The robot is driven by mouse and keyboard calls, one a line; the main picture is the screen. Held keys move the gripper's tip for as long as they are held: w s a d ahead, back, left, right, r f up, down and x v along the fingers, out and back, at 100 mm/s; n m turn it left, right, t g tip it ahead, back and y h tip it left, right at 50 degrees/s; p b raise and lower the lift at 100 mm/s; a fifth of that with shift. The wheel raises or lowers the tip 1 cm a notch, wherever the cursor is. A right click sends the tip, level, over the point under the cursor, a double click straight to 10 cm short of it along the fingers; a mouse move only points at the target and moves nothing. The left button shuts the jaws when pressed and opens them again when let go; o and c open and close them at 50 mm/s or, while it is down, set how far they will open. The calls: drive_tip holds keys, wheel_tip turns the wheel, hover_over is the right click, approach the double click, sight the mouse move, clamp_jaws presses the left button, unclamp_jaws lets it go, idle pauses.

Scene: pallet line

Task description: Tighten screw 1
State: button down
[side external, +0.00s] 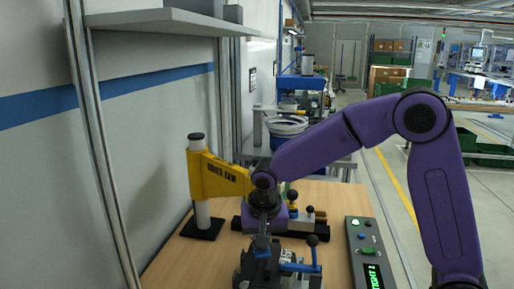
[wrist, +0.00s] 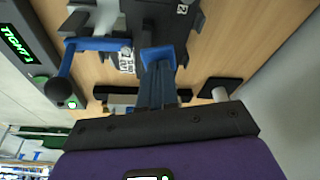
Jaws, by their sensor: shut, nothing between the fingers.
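My gripper (side external: 262,243) points down over the dark metal fixture (side external: 247,266) at the front of the table. In the wrist view my gripper (wrist: 157,62) has its blue fingers together, with nothing visible between them. Their tips are at or very near the fixture (wrist: 160,22); I cannot tell whether they touch it. A marker "2" shows on the fixture. Screw 1 cannot be made out and may be hidden by the fingers. A blue lever (side external: 300,267) with a black ball knob crosses the fixture; it also shows in the wrist view (wrist: 95,44). The control box (side external: 365,248) reads "TIGHT 1" in green.
A yellow arm (side external: 215,175) on a white post stands at the table's left, beside the wall. A dark base with knobs (side external: 310,228) lies behind the fixture. Bare wooden table (side external: 190,265) shows left of the fixture. The control box borders the right edge.

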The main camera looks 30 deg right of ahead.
drive_tip(key=shift+f, duration=0.2)
idle(3.0)
drive_tip(key=w+d+v, duration=0.1)
drive_tip(key=w+v, duration=0.1)
drive_tip(key=v, duration=0.7)
drive_tip(key=shift+r, duration=0.2)
idle(0.6)
idle(0.3)
drive_tip(key=s+d+f+n, duration=0.2)
drive_tip(key=s+d+n, duration=0.3)
drive_tip(key=s, duration=0.5)
drive_tip(key=s+d+f+n+g+y, duration=0.1)
drive_tip(key=s+d+f+n, duration=0.1)
drive_tip(key=s+d+n, duration=0.2)
drive_tip(key=s+d+f+n+g, duration=0.1)
drive_tip(key=s+d+f+n, duration=0.2)
drive_tip(key=s+n, duration=0.6)
drive_tip(key=s+d, duration=0.2)
drive_tip(key=s, duration=0.6)
drive_tip(key=shift+d+y, duration=0.3)
drive_tip(key=shift+d, duration=0.05)
drive_tip(key=shift+w, duration=0.1)
